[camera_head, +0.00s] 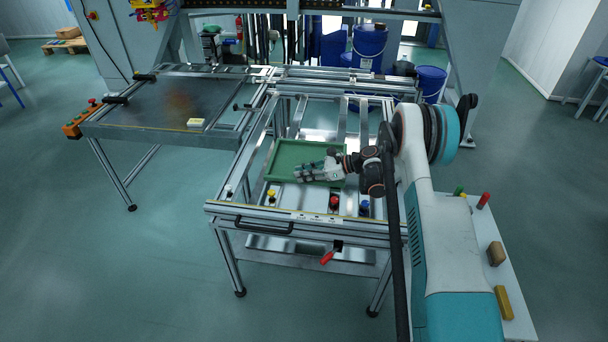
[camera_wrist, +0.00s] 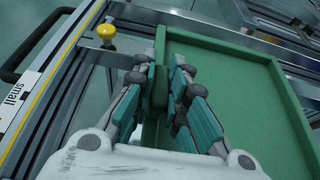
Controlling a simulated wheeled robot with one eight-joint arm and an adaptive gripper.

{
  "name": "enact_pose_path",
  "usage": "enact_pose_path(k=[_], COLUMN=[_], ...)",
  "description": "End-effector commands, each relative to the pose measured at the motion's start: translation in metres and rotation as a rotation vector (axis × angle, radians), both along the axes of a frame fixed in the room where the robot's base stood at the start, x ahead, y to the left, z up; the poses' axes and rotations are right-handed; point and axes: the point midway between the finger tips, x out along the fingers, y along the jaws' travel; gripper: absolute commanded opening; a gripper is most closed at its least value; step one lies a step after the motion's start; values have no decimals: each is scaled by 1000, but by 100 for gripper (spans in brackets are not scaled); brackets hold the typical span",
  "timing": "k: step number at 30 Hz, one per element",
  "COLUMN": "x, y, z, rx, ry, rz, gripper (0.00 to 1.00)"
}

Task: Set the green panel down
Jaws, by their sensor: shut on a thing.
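The green panel (camera_head: 290,152) is a shallow tray shape with a raised rim. In the head view it lies flat, over the metal frame fixture (camera_head: 247,180). I cannot tell whether it touches the frame. In the wrist view the panel (camera_wrist: 240,85) fills the right side. My gripper (camera_head: 318,170) is at the panel's near right part. In the wrist view my gripper (camera_wrist: 165,88) is shut on the panel's rim, with grey and green fingers on either side. The fingers hide part of that rim.
A yellow knob (camera_wrist: 106,32), also in the head view (camera_head: 271,195), a red knob (camera_head: 334,202) and a blue knob (camera_head: 364,207) stand along the fixture's front. A red-handled lever (camera_head: 327,257) hangs below. A dark table (camera_head: 165,105) adjoins at left.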

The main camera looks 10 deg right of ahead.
Motion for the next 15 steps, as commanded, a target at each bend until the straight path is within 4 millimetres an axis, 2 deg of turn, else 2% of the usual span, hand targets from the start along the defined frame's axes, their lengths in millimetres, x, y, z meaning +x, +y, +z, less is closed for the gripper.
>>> enact_pose_path(k=[2,3,5,15], x=[0,0,0,0], y=[0,0,0,0], z=[-1,-1,-1,0], rx=[1,0,0,0], ry=[-1,0,0,0], rz=[0,0,0,0], gripper=[0,23,34,34])
